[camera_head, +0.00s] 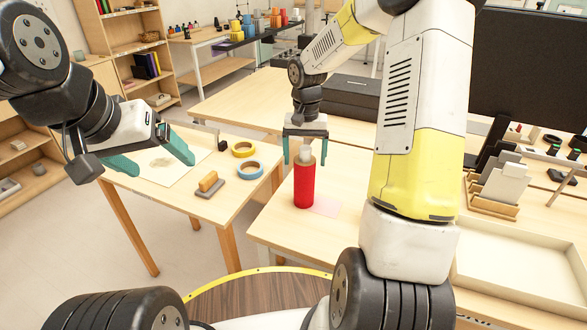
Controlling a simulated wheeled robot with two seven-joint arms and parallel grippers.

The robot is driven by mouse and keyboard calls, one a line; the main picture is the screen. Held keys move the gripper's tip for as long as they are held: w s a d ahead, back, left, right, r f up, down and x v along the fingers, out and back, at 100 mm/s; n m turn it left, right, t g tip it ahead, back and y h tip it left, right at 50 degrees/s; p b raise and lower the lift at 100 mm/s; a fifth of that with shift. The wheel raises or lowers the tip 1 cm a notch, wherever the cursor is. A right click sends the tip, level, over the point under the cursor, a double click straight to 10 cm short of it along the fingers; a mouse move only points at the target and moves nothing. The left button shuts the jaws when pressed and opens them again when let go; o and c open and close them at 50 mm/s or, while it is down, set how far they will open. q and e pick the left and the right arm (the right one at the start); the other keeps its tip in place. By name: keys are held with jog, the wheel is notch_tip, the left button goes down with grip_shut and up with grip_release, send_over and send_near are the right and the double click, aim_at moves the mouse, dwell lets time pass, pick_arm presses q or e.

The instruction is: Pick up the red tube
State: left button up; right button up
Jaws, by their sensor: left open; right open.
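The red tube (304,188) stands upright near the left edge of the middle wooden table (272,226). My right gripper (306,160) points down at the top of the tube, with its teal fingers apart. The fingers appear to be on either side of the tube's upper end; I cannot tell whether they touch it. My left gripper (136,166) is open and empty, over the left table (190,198), well away from the tube.
A yellow tape roll (243,149), a blue tape roll (250,170) and a grey block with an orange handle (209,186) lie on the left table. A shallow tray (515,285) and a black monitor (530,70) stand at the right.

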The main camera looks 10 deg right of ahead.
aim_at(304, 182)
jog(key=f, duration=0.5)
jog(key=shift+w+d, duration=0.1)
jog(key=shift+w, duration=0.2)
jog(key=shift+r, duration=0.1)
grip_shut()
